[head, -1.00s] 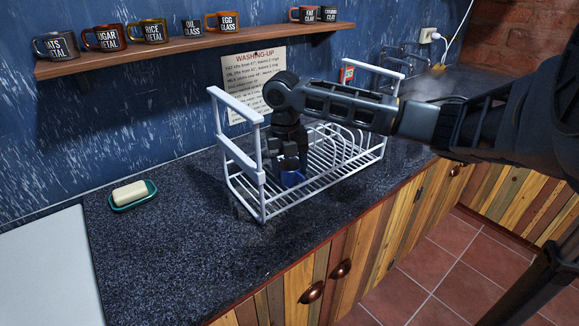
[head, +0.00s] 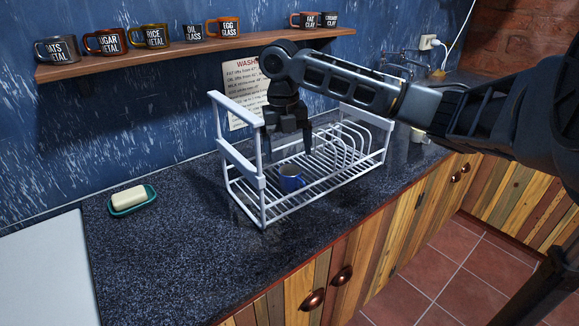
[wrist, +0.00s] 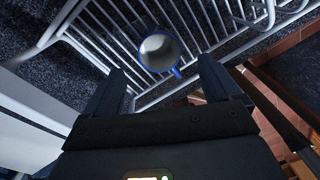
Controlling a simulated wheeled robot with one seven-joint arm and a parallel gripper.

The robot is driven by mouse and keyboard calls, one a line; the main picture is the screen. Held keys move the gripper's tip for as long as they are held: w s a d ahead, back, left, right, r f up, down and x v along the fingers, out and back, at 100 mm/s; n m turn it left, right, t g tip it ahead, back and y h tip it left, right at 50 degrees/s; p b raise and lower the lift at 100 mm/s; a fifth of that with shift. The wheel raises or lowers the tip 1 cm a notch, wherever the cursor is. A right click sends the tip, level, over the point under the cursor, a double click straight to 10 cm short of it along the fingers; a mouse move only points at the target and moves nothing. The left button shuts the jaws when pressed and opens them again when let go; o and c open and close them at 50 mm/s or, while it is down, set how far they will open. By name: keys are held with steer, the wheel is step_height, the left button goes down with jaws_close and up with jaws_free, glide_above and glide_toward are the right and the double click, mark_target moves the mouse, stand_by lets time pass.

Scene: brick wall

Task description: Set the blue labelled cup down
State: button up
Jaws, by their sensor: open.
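The blue cup (head: 291,180) stands upright on the bars in the left part of the white dish rack (head: 241,160). In the wrist view the cup (wrist: 159,52) shows from above, empty, with its handle toward the lower right. No label on it can be made out. My gripper (head: 290,147) is above the cup, open and empty, with clear space between fingers and cup. In the wrist view its two fingers (wrist: 160,88) are spread apart, nearer the camera than the cup.
A shelf (head: 190,54) with several labelled mugs runs along the wall above. A soap dish (head: 133,200) sits on the counter left of the rack. A pale cup (head: 419,135) stands right of the rack. The counter (head: 180,255) in front is clear.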

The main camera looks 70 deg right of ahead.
step_height(320, 180, up, 5)
steer(key=shift+w+a+f, duration=0.1)
steer(key=shift+w, duration=0.05)
stand_by(0.7)
